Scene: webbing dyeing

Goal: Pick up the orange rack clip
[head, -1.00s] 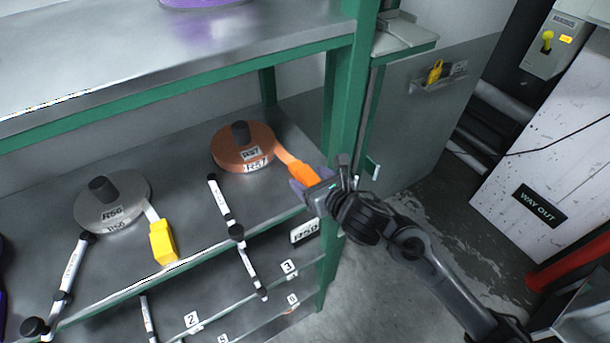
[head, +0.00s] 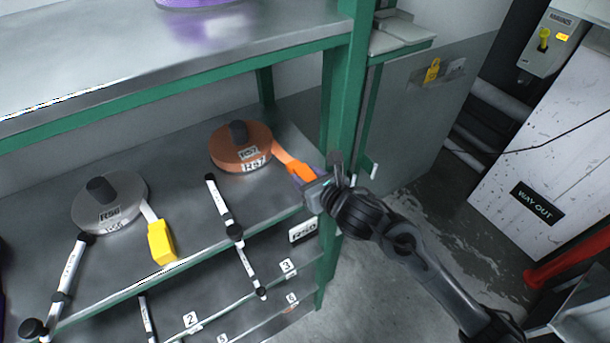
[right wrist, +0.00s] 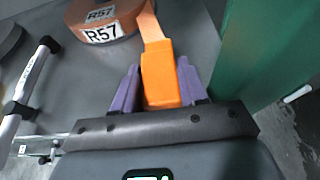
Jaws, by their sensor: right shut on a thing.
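The orange rack clip (head: 300,172) is at the end of an orange webbing strap that runs to the orange roll labelled R57 (head: 228,148) on the green-framed shelf. In the right wrist view the clip (right wrist: 160,80) lies between the two purple fingers of my right gripper (right wrist: 158,92). My right gripper (head: 312,183) reaches in from the right and is shut on the clip near the shelf's right front post. The strap is still joined to the roll. My left gripper is not in view.
A grey roll labelled R56 (head: 125,195) with a yellow clip (head: 161,242) sits on the left of the shelf. Black-and-white divider rods (head: 223,205) stand along the shelf. A green post (head: 341,110) stands close to my right gripper.

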